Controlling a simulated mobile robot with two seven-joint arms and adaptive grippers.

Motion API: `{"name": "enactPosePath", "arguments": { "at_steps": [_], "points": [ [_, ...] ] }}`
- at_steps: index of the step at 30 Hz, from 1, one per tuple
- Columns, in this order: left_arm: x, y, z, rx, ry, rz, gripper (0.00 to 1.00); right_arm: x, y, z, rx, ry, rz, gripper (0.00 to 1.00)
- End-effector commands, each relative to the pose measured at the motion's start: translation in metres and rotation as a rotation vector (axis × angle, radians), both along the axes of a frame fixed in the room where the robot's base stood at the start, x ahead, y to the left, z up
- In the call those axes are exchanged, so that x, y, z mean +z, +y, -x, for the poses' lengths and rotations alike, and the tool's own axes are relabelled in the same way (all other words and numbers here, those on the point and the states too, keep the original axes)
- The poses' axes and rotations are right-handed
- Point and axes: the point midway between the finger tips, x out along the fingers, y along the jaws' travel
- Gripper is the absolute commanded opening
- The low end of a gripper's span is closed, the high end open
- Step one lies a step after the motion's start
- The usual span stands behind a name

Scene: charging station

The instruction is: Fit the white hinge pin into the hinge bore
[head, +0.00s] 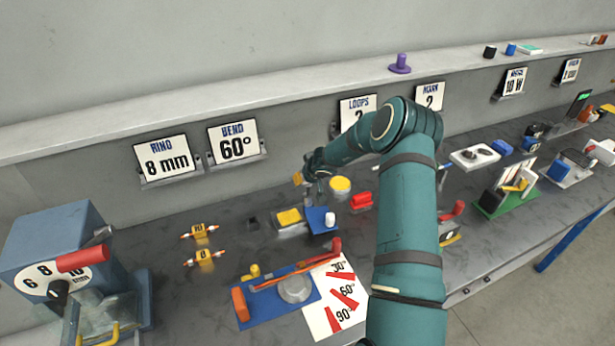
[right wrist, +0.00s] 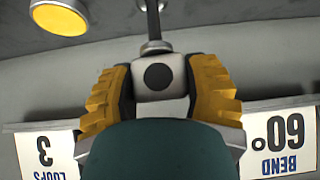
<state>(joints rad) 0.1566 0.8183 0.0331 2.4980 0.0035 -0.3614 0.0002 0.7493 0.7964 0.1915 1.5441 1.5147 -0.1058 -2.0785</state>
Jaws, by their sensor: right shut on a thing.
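My right gripper (head: 304,180) hangs over the middle of the bench at the end of the teal arm. In the right wrist view its yellow pads (right wrist: 160,92) close on a white block-like piece (right wrist: 158,76) with a black round spot, and a dark rod runs from it toward the top edge. I take this piece to be the white hinge pin. A blue block (head: 318,222) with a small white cylinder (head: 330,219) stands below and right of the gripper, beside a yellow-topped piece (head: 289,217). I cannot make out the hinge bore. My left gripper is not in view.
A yellow disc (head: 340,185) and red pieces (head: 361,201) lie near the gripper. A blue bending board (head: 272,302) with a red bar is in front, and a blue machine (head: 58,260) is at left. Sign cards (head: 238,142) line the wall.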

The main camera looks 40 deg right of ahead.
Motion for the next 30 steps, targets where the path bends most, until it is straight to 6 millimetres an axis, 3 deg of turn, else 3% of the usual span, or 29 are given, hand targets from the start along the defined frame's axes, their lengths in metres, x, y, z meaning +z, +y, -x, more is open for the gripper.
{"name": "enactPosePath", "arguments": {
  "at_steps": [30],
  "points": [
    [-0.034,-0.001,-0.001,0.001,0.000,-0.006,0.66,-0.039,0.000,0.000,0.001,0.000,0.001,0.14]
  ]
}}
